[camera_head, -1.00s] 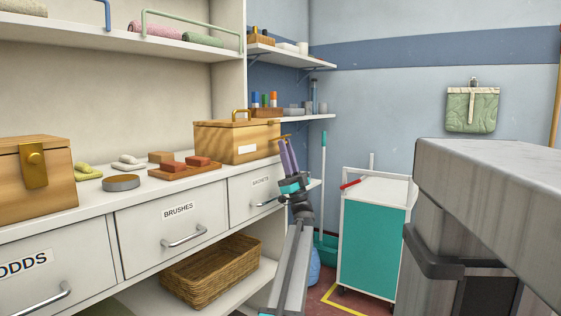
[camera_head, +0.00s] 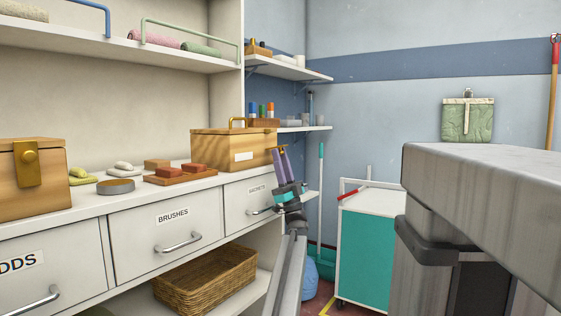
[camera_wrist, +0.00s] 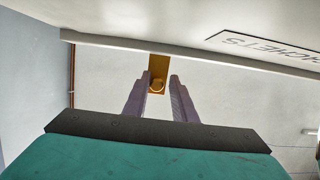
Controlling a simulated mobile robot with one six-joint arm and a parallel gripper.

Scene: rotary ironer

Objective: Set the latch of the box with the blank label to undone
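The wooden box with the blank white label (camera_head: 235,148) stands shut on the counter, toward its right end, with a brass handle on its lid. My gripper (camera_head: 280,152) is at the box's right end, above the counter's end. In the wrist view my gripper (camera_wrist: 160,80) has its two purple fingers apart. A brass latch plate with a round knob (camera_wrist: 157,85) shows in the gap between them. I cannot tell whether the fingers touch it. The latch's setting is unclear in the head view, where the gripper is small.
Another wooden box (camera_head: 30,178) with a brass latch stands at the left. Soaps, a grey tin (camera_head: 115,186) and a brush tray (camera_head: 181,175) lie between the boxes. A teal cart (camera_head: 368,250) stands right of my arm. A large grey block (camera_head: 480,175) fills the right foreground.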

